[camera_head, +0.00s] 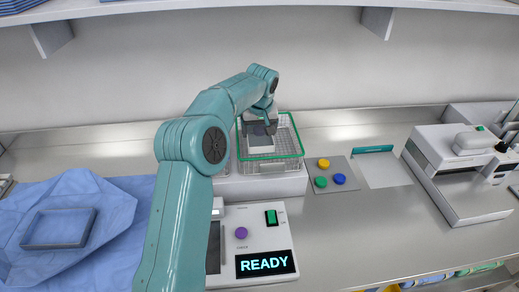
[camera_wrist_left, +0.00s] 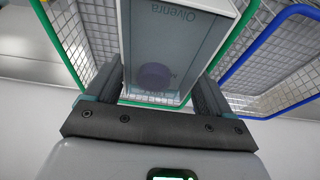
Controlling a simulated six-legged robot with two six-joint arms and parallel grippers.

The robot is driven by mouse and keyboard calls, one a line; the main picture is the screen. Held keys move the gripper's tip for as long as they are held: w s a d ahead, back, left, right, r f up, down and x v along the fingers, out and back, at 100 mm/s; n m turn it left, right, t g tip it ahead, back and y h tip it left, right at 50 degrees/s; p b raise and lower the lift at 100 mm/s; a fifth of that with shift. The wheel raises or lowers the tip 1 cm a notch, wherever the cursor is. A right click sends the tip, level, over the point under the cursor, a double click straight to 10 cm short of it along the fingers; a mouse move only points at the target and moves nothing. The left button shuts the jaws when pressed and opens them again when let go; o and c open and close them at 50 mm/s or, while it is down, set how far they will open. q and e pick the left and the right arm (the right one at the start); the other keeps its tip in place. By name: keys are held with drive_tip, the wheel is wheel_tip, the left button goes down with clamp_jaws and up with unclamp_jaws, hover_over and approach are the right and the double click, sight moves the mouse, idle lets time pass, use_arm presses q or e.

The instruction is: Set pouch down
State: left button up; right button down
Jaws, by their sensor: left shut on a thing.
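My left gripper (camera_head: 266,128) is over the green-rimmed wire basket (camera_head: 299,139). It is shut on a pale grey pouch (camera_head: 259,145), which hangs upright inside the basket's outline. In the left wrist view the pouch (camera_wrist_left: 172,45) sits between the two dark fingers of the gripper (camera_wrist_left: 155,85), with printed lettering and a round purple mark on it. The green-rimmed basket (camera_wrist_left: 151,102) shows around and below it. I cannot tell whether the pouch touches the basket floor. My right gripper is not in view.
A blue-rimmed basket (camera_wrist_left: 262,116) stands beside the green-rimmed one in the wrist view. A panel reading READY (camera_head: 266,264) is in front. Coloured buttons (camera_head: 331,174) and a white machine (camera_head: 455,175) are to the right. A blue cloth (camera_head: 110,205) with a grey frame lies left.

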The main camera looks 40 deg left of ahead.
use_arm(q)
drive_tip(key=shift+d+f, duration=0.2)
drive_tip(key=shift+f, duration=0.9)
wheel_tip(320, 180, down, 5)
drive_tip(key=shift+a+r+p, duration=0.15)
drive_tip(key=shift+r+p, duration=0.05)
drive_tip(key=shift+p, duration=0.2)
drive_tip(key=shift+w+f, duration=0.1)
drive_tip(key=shift+s, duration=0.2)
